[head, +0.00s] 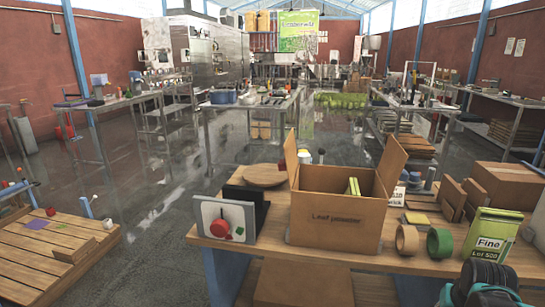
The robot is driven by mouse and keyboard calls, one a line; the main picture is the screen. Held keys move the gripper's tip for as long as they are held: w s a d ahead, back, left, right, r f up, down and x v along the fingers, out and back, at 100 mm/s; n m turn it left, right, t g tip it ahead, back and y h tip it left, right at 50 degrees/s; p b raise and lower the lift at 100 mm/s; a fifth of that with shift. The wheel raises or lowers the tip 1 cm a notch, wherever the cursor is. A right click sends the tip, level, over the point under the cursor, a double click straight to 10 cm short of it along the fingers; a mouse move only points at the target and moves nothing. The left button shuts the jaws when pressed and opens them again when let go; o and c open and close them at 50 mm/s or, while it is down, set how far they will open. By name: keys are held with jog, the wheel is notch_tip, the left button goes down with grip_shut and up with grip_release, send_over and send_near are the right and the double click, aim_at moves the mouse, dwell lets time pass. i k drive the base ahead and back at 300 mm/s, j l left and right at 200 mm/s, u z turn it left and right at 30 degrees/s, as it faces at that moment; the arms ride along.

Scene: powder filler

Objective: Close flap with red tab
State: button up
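An open cardboard box (338,222) marked "Leaf powder" stands on the wooden table. Its left flap (292,158) and right flap (392,165) both stand up, the right one leaning outward. A small red patch (282,164) shows beside the left flap; I cannot tell whether it is a tab on it or something behind. A green-yellow packet (354,187) shows inside the box. I cannot make out my gripper's fingers; a dark rounded part with teal edges fills the bottom right corner, apart from the box.
Brown tape (407,240), green tape (440,242) and a green "Fine" packet (488,233) stand to the right. A round wooden board (265,175) lies behind. A low pallet table (60,245) is at the left, with open floor between.

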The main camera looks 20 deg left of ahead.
aim_at(290, 165)
jog(key=k+j, duration=0.1)
jog(key=j, duration=1.45)
jog(key=k+j, duration=0.15)
jog(key=j, duration=0.6)
jog(key=k+j+u, duration=0.1)
jog(key=j+u, duration=0.15)
jog(key=j, duration=0.25)
